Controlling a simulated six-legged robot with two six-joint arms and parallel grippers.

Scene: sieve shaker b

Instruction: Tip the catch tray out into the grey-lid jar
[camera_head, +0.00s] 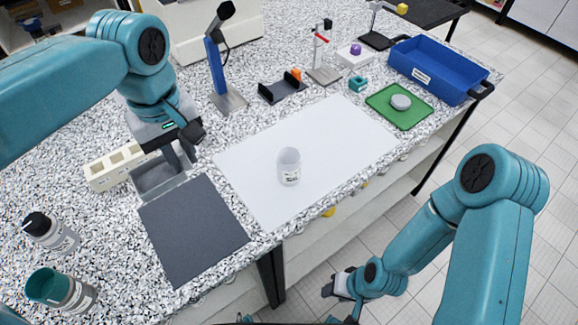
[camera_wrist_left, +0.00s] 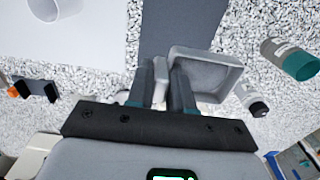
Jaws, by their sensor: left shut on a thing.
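The catch tray (camera_head: 146,184) is a small grey open box at the back left edge of the dark grey mat. My left gripper (camera_head: 181,155) is shut on its wall. The left wrist view shows the tray (camera_wrist_left: 232,78) with its wall between my fingers (camera_wrist_left: 166,75); I cannot tell if it is lifted. A clear open jar (camera_head: 289,172) with a label stands upright on the white mat, right of the tray. It also shows in the left wrist view (camera_wrist_left: 62,8). A round grey lid (camera_head: 400,102) lies on the green mat. My right gripper (camera_head: 338,287) is low at the front, away from the objects; its jaws are unclear.
The dark mat (camera_head: 192,232) is bare. A cream block with wells (camera_head: 112,168) is beside the tray. A blue stand (camera_head: 217,66) rises behind. The white mat (camera_head: 250,190) is otherwise clear.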

